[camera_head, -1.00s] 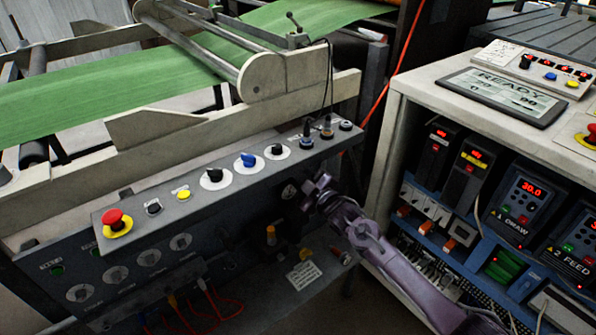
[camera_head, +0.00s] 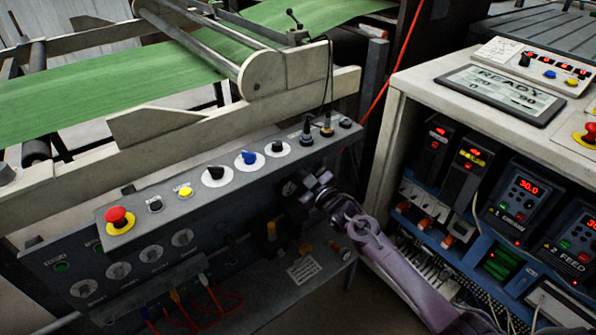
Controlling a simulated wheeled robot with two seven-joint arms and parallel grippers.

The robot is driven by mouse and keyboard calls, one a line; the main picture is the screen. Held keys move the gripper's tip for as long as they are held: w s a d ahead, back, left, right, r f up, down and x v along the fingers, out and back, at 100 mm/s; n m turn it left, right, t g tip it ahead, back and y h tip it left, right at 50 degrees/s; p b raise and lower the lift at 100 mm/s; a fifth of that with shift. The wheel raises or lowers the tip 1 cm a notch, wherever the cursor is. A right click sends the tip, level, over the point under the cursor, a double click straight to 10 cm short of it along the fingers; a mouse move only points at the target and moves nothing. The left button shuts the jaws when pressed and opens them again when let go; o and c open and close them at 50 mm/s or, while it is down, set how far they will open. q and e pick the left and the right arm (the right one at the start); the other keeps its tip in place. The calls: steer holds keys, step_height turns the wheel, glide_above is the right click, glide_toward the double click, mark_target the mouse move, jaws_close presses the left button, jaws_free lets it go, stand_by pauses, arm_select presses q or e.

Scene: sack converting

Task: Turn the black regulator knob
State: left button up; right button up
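A dark regulator-like unit with a small round gauge (camera_head: 289,188) sits under the sloped control panel. Its black knob is hard to make out against the dark background and is partly hidden by my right gripper. My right gripper (camera_head: 312,187) comes in from the lower right on a purple-grey arm, with its fingers right beside this unit. I cannot tell whether they touch it or how far apart they are. Black knobs on white discs also show on the panel top, a larger one (camera_head: 214,174) and a smaller one (camera_head: 278,147). My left gripper is not in view.
The grey panel (camera_head: 150,222) also carries a red emergency button (camera_head: 117,217), a yellow button (camera_head: 186,191) and a blue knob (camera_head: 248,157). An open white cabinet (camera_head: 392,150) with lit drives stands close on the right. Cables hang below the panel.

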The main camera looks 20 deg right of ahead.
steer(key=o, duration=0.4)
steer(key=shift+o, duration=0.2)
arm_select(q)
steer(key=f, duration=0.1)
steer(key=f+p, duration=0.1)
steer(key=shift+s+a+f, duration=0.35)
arm_select(e)
steer(key=v, duration=0.7)
steer(key=shift+s, duration=0.4)
steer(key=shift+d+f, duration=0.1)
